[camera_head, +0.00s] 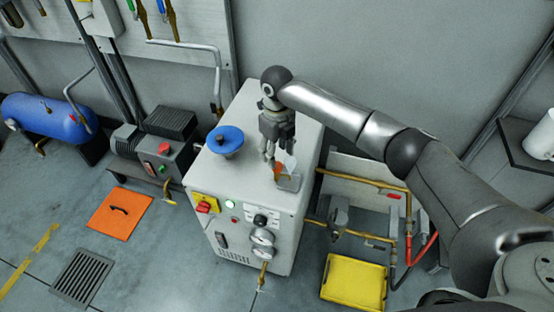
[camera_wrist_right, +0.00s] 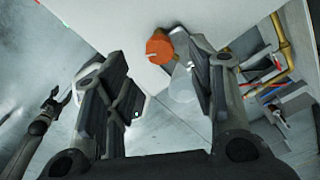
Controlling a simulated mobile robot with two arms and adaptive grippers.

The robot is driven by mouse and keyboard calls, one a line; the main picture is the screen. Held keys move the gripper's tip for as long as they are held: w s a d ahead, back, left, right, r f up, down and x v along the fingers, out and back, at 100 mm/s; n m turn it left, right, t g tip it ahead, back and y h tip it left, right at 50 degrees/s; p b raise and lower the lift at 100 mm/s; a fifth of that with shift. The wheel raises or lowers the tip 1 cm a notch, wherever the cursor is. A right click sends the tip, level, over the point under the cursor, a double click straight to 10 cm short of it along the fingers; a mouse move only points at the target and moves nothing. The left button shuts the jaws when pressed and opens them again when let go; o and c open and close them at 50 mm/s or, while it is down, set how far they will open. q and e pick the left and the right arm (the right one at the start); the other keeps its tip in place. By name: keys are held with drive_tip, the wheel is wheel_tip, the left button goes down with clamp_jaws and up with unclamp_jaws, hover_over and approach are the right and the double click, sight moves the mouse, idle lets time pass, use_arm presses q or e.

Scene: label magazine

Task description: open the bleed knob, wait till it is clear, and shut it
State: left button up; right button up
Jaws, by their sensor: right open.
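The orange bleed knob (camera_wrist_right: 159,46) sits on the pale cabinet face in the right wrist view. In the head view only a bit of its orange (camera_head: 279,169) shows beside the fingers. A clear cup (camera_wrist_right: 183,83) is next to the knob; in the head view the cup (camera_head: 290,180) is at the cabinet's top edge. My right gripper (camera_head: 269,157) is open and empty. In the wrist view its fingers (camera_wrist_right: 165,92) stand apart, with the knob beyond them, not gripped. A dark claw-ended part (camera_wrist_right: 52,108), seemingly my left gripper, shows small at the wrist view's left.
Brass pipes (camera_head: 365,182) and a yellow tray (camera_head: 354,283) lie to the right. A blue tank (camera_head: 45,115) stands at left. Open floor lies front left.

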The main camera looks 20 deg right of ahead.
sight(277, 164)
wheel_tip(277, 164, up, 7)
idle(0.3)
